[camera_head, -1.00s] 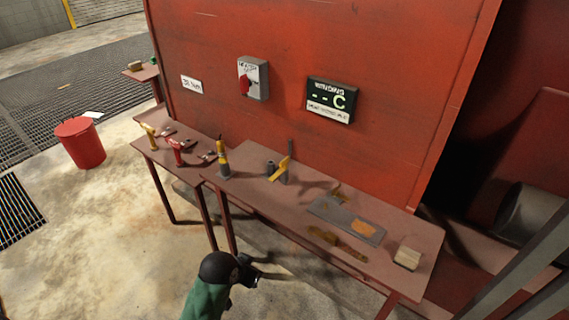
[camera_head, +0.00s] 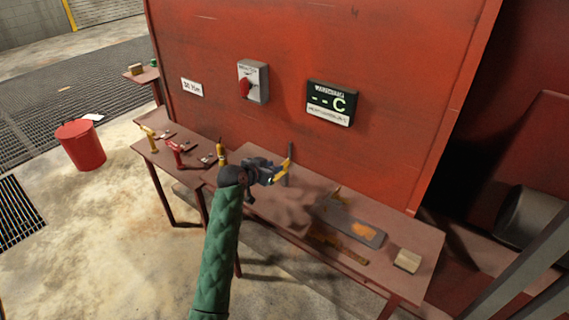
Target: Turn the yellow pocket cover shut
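The yellow pocket cover (camera_head: 285,171) is a slanted yellow strip at the back of the bench, beside a thin dark upright post. My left gripper (camera_head: 273,174) reaches over the bench from below, with its fingers right at the cover. I cannot tell whether they touch it or how far apart they are. The gripper and the green-sleeved arm hide the dark pocket under the cover. My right gripper is out of view.
The bench (camera_head: 407,222) also holds a yellow-and-dark upright tool (camera_head: 221,153), a grey plate (camera_head: 338,219) with an orange patch, and a tan block (camera_head: 407,260). Red and yellow handles stand on the left bench. A red wall with a switch box (camera_head: 253,82) rises behind.

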